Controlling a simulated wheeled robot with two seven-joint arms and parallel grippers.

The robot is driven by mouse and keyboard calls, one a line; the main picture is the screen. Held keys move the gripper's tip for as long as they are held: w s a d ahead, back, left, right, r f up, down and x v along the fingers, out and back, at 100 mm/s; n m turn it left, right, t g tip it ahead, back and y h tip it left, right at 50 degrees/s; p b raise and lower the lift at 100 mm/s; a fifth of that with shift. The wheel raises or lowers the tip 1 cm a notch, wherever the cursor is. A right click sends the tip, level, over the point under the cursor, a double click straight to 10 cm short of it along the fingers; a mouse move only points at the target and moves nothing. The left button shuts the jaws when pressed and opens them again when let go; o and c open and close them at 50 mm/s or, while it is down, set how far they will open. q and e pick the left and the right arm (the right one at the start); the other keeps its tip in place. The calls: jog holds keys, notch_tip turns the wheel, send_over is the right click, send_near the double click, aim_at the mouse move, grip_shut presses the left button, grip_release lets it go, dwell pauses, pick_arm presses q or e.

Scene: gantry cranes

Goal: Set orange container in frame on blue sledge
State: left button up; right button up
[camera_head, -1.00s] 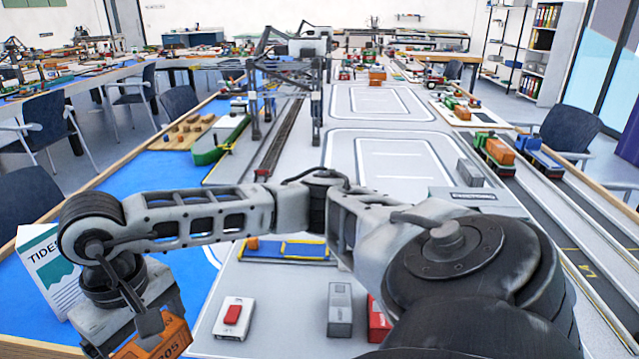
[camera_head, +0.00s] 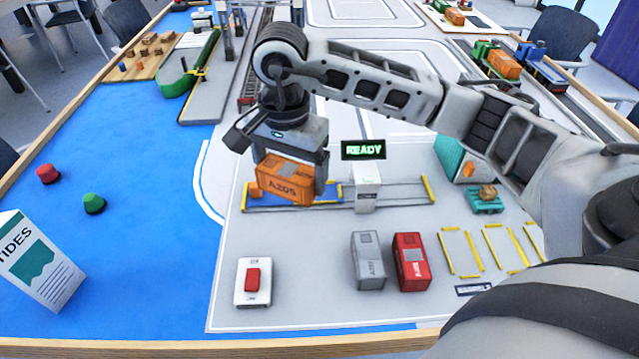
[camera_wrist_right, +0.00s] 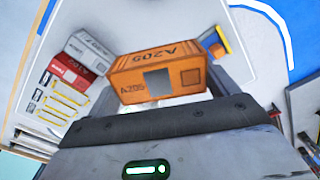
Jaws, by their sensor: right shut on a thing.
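My right gripper (camera_head: 290,160) points down and is shut on the orange container (camera_head: 283,181), marked A205. The orange container also shows in the right wrist view (camera_wrist_right: 165,78), between the gripper's fingers. In the head view it hangs over the left part of the blue sledge (camera_head: 333,194), hiding much of the sledge and its frame. I cannot tell whether the container touches the sledge. In the wrist view a yellow and blue piece (camera_wrist_right: 221,42) peeks out at the container's right. My left gripper is not in view.
A white post (camera_head: 366,190) under a green READY sign (camera_head: 363,150) stands right of the container. A grey container (camera_head: 368,262), a red container (camera_head: 410,262) and a red-button box (camera_head: 254,281) stand in front. A TIDES box (camera_head: 38,262) stands at left.

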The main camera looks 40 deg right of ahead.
jog(key=w+d+r+m+p, duration=0.2)
jog(key=w+d+r+m, duration=0.15)
jog(key=m, duration=1.15)
jog(key=w+d+r+m+p, duration=0.2)
jog(key=d+m, duration=0.3)
jog(key=m, duration=1)
notch_tip(320, 180, down, 13)
jog(key=shift+a+r+p, duration=0.1)
jog(key=shift+r+p, duration=0.1)
jog(key=shift+p, duration=0.45)
notch_tip(320, 180, down, 5)
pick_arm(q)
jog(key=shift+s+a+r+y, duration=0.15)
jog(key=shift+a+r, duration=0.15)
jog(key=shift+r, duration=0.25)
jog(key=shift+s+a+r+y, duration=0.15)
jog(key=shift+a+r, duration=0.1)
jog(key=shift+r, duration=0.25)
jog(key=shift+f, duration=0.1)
